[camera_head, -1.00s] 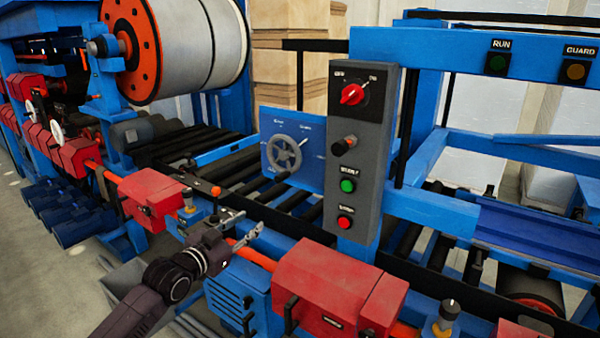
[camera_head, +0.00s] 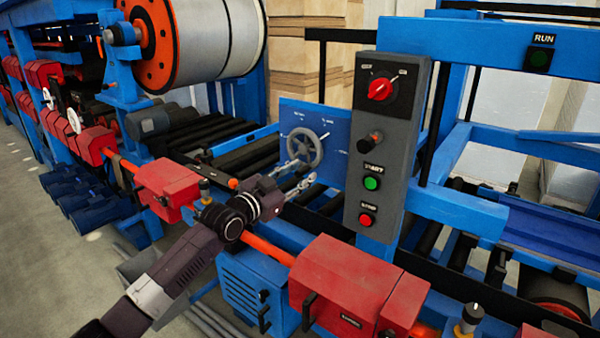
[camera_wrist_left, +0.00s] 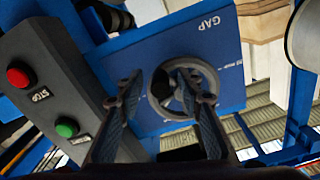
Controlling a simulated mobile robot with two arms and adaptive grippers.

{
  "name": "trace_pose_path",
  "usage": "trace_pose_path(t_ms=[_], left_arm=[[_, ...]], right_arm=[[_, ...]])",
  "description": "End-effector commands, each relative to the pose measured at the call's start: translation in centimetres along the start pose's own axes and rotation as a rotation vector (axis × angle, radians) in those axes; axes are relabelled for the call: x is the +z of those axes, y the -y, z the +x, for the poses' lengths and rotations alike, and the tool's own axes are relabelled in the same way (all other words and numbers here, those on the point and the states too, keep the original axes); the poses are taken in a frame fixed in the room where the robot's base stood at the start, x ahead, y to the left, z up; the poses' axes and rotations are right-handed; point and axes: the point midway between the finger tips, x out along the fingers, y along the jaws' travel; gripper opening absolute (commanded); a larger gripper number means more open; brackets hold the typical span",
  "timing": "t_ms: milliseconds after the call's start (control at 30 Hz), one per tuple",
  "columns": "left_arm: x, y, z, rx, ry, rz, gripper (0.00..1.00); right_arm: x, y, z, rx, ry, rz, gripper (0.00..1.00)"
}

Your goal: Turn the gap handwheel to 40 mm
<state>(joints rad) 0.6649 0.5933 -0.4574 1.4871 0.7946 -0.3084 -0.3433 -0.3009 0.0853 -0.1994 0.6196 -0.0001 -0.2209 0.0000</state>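The gap handwheel (camera_head: 305,147) is a grey spoked wheel on a blue panel (camera_head: 335,170) with white markings. In the left wrist view the handwheel (camera_wrist_left: 187,72) lies ahead, with the word GAP on the blue panel (camera_wrist_left: 150,48). My left gripper (camera_head: 299,178) is open, its fingertips just below and in front of the wheel in the head view. In the left wrist view the fingers of my left gripper (camera_wrist_left: 165,88) stand apart, one left of the wheel and one over its lower right rim. I cannot tell whether they touch it. The dial reading is too small to read. My right gripper is not in view.
A grey control box (camera_head: 388,150) with a red selector knob (camera_head: 380,89), a green button (camera_head: 372,184) and a red button (camera_head: 366,219) stands right of the wheel. Red housings (camera_head: 345,280) and an orange bar lie in front. Black rollers run behind.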

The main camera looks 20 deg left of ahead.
Motion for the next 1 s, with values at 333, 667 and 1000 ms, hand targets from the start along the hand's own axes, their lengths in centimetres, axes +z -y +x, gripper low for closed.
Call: trace_pose_path(t_ms=[333,667,1000], left_arm=[[0.01,-0.01,0.24,0.000,0.000,0.000,0.32],[0.02,0.00,0.22,0.000,0.000,0.000,0.00],[-0.13,-0.13,0.23,0.000,0.000,-0.032,0.00]], right_arm=[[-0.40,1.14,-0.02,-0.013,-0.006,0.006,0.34],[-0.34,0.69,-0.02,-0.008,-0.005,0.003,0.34],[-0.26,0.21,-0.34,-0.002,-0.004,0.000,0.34]])
